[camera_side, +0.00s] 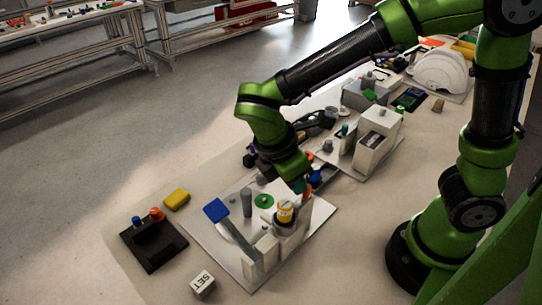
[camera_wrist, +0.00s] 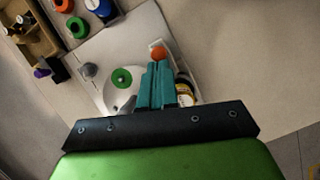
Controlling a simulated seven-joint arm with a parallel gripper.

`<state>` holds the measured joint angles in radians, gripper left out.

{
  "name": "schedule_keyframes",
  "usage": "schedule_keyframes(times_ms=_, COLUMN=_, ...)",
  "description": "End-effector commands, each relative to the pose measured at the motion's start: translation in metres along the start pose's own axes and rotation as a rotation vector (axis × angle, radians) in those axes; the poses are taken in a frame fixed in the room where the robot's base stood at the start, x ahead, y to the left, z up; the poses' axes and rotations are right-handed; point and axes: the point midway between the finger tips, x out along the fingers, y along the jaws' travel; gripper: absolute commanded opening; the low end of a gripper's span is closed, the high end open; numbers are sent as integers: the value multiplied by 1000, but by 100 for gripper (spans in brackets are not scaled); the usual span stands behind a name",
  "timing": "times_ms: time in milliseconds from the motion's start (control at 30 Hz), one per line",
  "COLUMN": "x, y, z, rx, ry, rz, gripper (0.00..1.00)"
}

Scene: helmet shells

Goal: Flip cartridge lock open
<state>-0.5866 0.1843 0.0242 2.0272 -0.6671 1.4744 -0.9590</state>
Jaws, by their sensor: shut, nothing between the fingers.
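A light board (camera_side: 318,212) carries a fixture with a yellow cylinder (camera_side: 285,212), banded dark and white, which looks like the cartridge. It also shows in the wrist view (camera_wrist: 184,93), just right of my fingers. An orange ball-shaped knob (camera_wrist: 158,53) sits just beyond my fingertips in the wrist view; I cannot tell whether they touch it. It may be the lock's handle. My gripper (camera_side: 303,187) points down above the cylinder's far side, with its teal fingers (camera_wrist: 157,68) shut together and empty. The lock's own shape is mostly hidden by the gripper and fixture.
A green disc (camera_side: 264,201) and a grey post (camera_side: 247,203) stand left of the cylinder. A black block (camera_side: 154,245), yellow block (camera_side: 176,199) and SET cube (camera_side: 202,284) lie nearby. Another fixture (camera_side: 376,139) stands behind right.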

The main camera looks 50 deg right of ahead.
Motion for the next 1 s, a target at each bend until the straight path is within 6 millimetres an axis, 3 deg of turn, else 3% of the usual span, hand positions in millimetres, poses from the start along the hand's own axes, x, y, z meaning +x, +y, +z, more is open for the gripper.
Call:
schedule_keyframes(times_ms=67, x=4, y=1, z=8, rx=3, ry=-7, rz=-3, gripper=0)
schedule_keyframes(times_ms=467, x=-1, y=2, z=9, rx=5, ry=-14, rz=-6, gripper=0)
schedule_keyframes(times_ms=800, x=-66, y=2, z=5, rx=1, ry=1, rz=3, gripper=0)
schedule_keyframes(times_ms=1000, x=-93, y=2, z=4, rx=-2, ry=3, rz=5, gripper=0)
